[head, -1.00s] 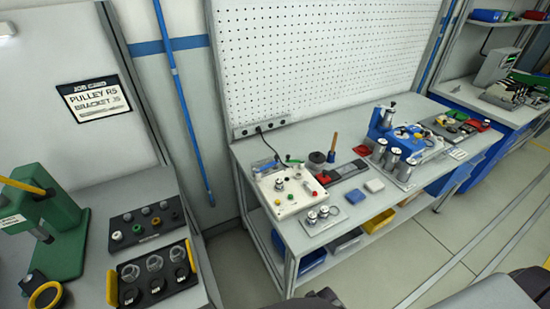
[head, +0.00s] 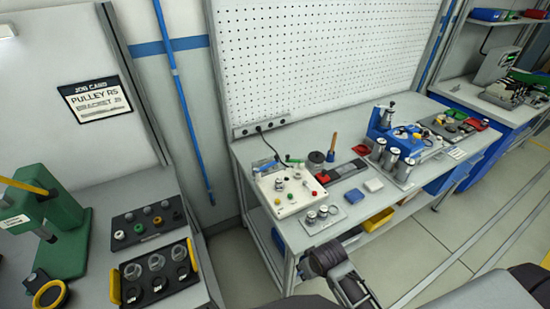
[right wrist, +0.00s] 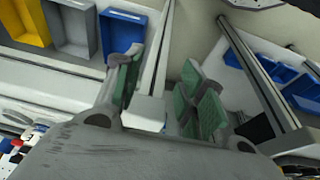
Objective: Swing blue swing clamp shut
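A white fixture box (head: 290,204) stands on the grey workbench. A small blue lever-like part (head: 266,164) at its back left corner looks like the blue swing clamp, but its angle is too small to tell. A green lever (head: 292,160) is beside it. My right gripper (head: 352,287) is low in front of the bench's front edge, well apart from the box. In the right wrist view the right gripper (right wrist: 161,92) has its green-padded fingers spread with nothing between them. My left gripper is not in view.
A blue block (head: 355,196), a white block (head: 373,185) and a plate with two metal knobs (head: 323,217) lie near the box. A blue fixture with metal cylinders (head: 390,160) stands to the right. Bins (head: 380,218) sit on the lower shelf.

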